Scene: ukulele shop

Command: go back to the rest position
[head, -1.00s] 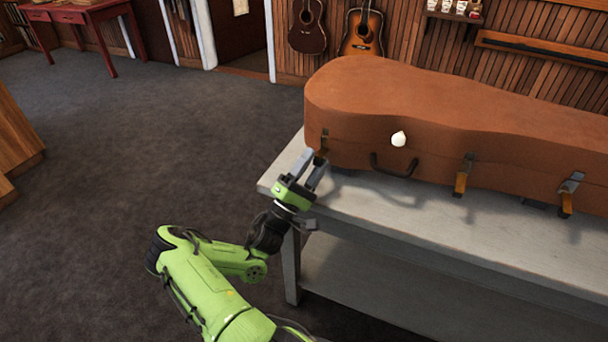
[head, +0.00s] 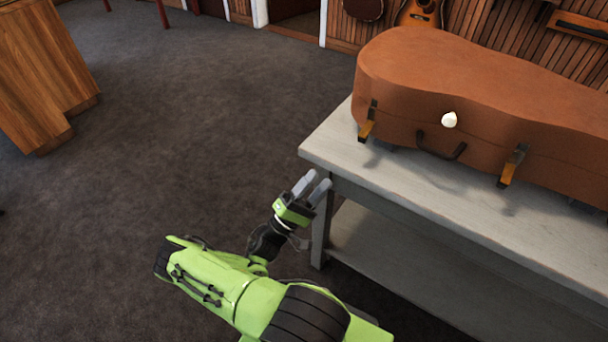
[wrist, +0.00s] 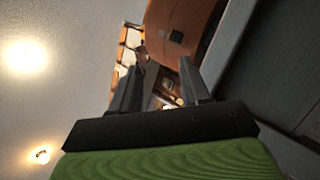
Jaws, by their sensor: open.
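My gripper (head: 312,184) is open and empty in the head view, just off the near left corner of the grey table, apart from the case. Its two grey fingers also show in the wrist view (wrist: 160,85), spread with a gap between them. The brown instrument case (head: 480,85) lies closed on the table, with a dark handle (head: 441,148) on its near side. A latch hangs at its left end (head: 367,122) and another right of the handle (head: 512,166). The case also shows at the top of the wrist view (wrist: 178,22).
The grey table (head: 345,150) has a lower shelf (head: 400,250) near my arm. A wooden cabinet (head: 40,75) stands at the left. Guitars (head: 421,13) hang on the back wall. The dark carpet between is clear.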

